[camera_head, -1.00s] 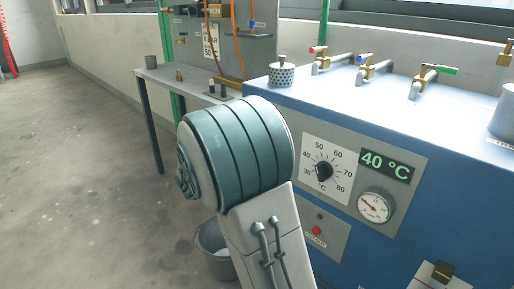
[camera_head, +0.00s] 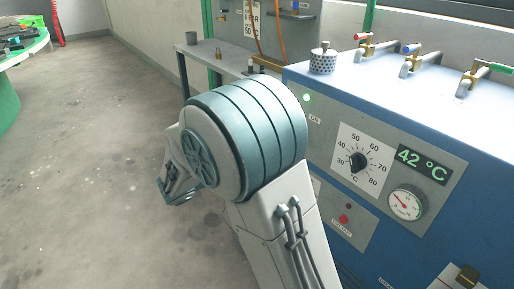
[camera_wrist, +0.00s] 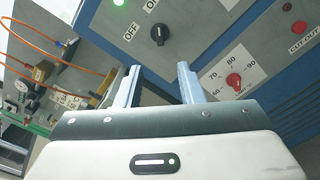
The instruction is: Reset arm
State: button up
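My gripper (camera_wrist: 158,88) shows in the wrist view with its two fingers apart and nothing between the tips. Beyond the fingers is the control panel of a blue machine, with a black on/off knob (camera_wrist: 160,33) and a red-knobbed dial (camera_wrist: 234,80). In the head view my arm is bent in front of the blue machine (camera_head: 420,135). My gripper's fingers cannot be made out there.
The machine's front has a temperature dial (camera_head: 358,162), a display (camera_head: 422,163) reading 42 °C and a gauge (camera_head: 407,203). Several taps stand on top, with a perforated cup (camera_head: 323,60). A small grey table (camera_head: 215,57) stands behind. Floor at left is clear.

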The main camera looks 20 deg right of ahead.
jog(key=shift+r, duration=0.1)
jog(key=s+d+r+m+g+y+p, duration=0.3)
jog(key=s+r+y+p, duration=0.1)
jog(key=s+p, duration=0.3)
jog(key=s+d+r+m+g+y+p, duration=0.3)
jog(key=s+r+g+y+p, duration=0.15)
jog(key=s+p, duration=0.25)
jog(key=s+a+r+m+t+y+p, duration=0.2)
jog(key=s+a+r+m+y+p, duration=0.1)
jog(key=r+p, duration=0.3)
jog(key=s+a+r+m+t+y+p, duration=0.2)
jog(key=s+a+r+m+y+p, duration=0.1)
jog(key=a+r+m+y+p, duration=0.1)
notch_tip(320, 180, up, 2)
jog(key=a+y+p, duration=0.1)
jog(key=p, duration=0.1)
jog(key=shift+s+r+p, duration=0.15)
jog(key=shift+r+p, duration=0.05)
jog(key=shift+p, duration=0.1)
jog(key=shift+d+y, duration=0.1)
jog(key=shift+y, duration=0.15)
